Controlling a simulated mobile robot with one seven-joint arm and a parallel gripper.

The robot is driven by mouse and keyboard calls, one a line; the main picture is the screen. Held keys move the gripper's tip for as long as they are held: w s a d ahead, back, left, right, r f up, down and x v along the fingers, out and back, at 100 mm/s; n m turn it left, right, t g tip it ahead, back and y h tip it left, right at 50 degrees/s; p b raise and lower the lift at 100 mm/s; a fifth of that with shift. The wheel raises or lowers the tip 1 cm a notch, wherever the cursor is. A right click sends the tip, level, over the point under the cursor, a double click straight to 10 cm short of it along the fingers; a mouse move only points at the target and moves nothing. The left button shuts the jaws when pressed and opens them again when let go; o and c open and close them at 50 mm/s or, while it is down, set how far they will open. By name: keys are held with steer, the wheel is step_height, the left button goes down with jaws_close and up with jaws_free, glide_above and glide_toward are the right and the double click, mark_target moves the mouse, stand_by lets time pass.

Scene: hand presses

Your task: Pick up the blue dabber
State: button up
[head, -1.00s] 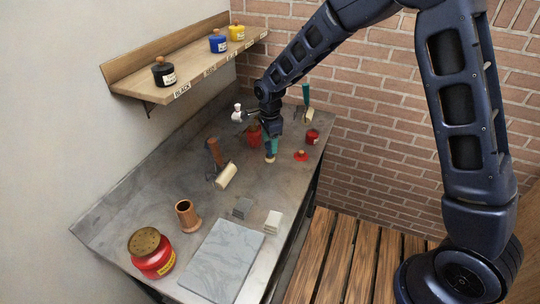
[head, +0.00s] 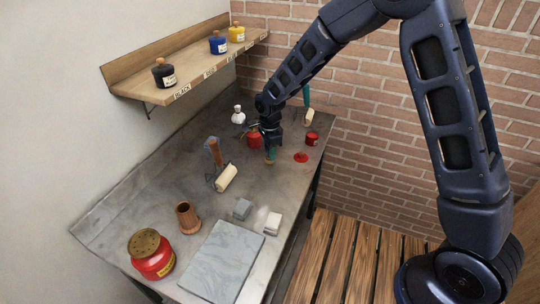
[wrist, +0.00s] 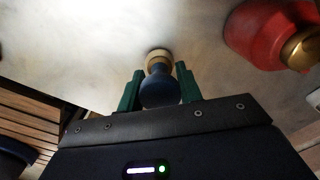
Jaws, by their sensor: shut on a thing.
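The blue dabber (wrist: 160,92) shows in the wrist view as a dark blue rounded handle with a cream end beyond it, near the grey bench top. My gripper (wrist: 160,82) has its two green fingers on either side of the handle and is shut on it. In the head view my gripper (head: 270,154) is low over the far part of the bench, and its fingers hide most of the dabber. I cannot tell whether the dabber still touches the bench.
A red container (head: 254,140) stands just left of my gripper. A red patch (head: 301,157) and a small red jar (head: 312,138) lie to the right. A grey slab (head: 222,262) lies at the front.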

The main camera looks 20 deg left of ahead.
step_height(320, 180, up, 19)
steer(key=w+d+f+h, duration=0.1)
steer(key=w+d+f, duration=0.4)
steer(key=w, duration=0.4)
steer(key=w+d+f, duration=0.3)
steer(key=w+d, duration=0.3)
steer(key=w, duration=0.3)
steer(key=shift+g, duration=0.4)
steer(key=shift+w+d+f, duration=0.1)
steer(key=shift+w+f, duration=0.05)
steer(key=shift+f, duration=2.9)
steer(key=shift+f, duration=0.75)
step_height(320, 180, up, 7)
stand_by(0.4)
stand_by(0.5)
